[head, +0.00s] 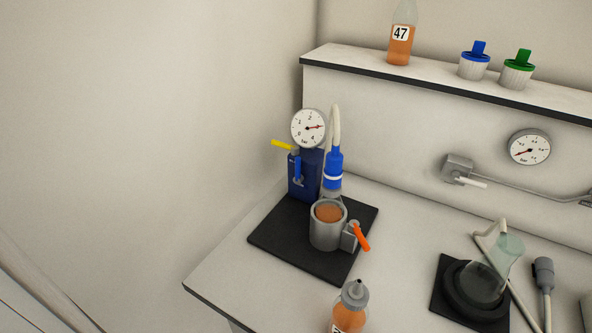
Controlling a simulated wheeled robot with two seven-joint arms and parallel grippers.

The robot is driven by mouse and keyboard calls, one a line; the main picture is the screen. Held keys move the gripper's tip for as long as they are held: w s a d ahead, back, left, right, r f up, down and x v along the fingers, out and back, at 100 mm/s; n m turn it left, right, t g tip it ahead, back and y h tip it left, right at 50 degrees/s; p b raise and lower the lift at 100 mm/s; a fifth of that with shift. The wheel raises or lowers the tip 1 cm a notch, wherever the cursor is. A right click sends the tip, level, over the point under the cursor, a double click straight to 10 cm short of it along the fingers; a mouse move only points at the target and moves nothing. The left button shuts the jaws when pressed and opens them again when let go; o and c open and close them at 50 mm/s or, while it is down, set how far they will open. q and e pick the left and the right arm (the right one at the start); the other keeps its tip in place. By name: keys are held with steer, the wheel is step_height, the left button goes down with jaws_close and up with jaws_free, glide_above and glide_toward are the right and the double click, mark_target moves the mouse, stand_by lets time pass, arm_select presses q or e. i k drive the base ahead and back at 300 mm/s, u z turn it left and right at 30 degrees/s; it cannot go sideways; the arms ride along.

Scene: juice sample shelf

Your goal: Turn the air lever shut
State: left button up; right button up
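A dark blue unit (304,187) stands on a black mat (268,239) and carries a round bar gauge (309,128) on top. A yellow lever (281,144) sticks out to the left near its top, roughly level. A smaller blue lever (297,170) hangs down its front. On the wall at the right, a grey valve (457,167) has a white lever (471,182) pointing right and slightly down. The frame does not label which is the air lever. Neither of my grippers is in view.
A grey cup (326,234) with amber liquid and an orange lever (361,237) stands on the mat, beside a blue-and-white cylinder (333,170). An orange bottle (349,311) stands in front. A wall gauge (529,147) and a black round base (466,300) are right. The shelf (340,60) holds bottle 47 (401,40).

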mark_target(298, 179)
steer(key=z, duration=0.95)
steer(key=k, duration=0.65)
steer(key=u, duration=1.6)
